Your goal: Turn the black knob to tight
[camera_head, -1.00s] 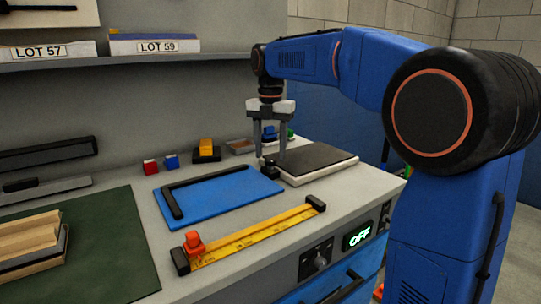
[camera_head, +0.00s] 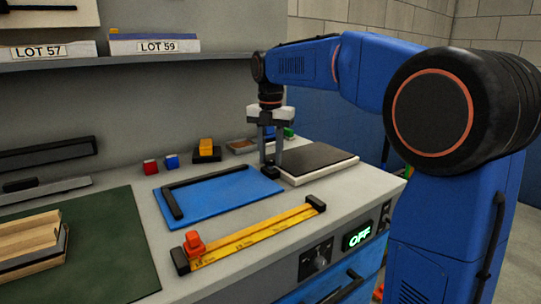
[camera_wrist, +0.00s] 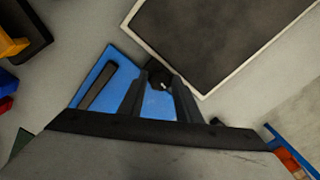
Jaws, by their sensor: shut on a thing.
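The black knob (camera_wrist: 157,77) shows in the wrist view between my fingertips, with a small pale mark on it. It sits at the corner of a dark-topped, pale-edged slab (camera_wrist: 215,35), beside the blue plate. In the head view my gripper (camera_head: 270,161) points straight down at the slab's left corner, and its fingers mostly hide the knob. My gripper (camera_wrist: 155,72) is shut on the knob. I cannot read any tight marking or the knob's angle.
The blue plate (camera_head: 235,194) with a black bar lies left of the slab (camera_head: 310,160). A yellow ruler (camera_head: 255,236) with an orange slider (camera_head: 194,243) lies in front. Small coloured blocks stand behind.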

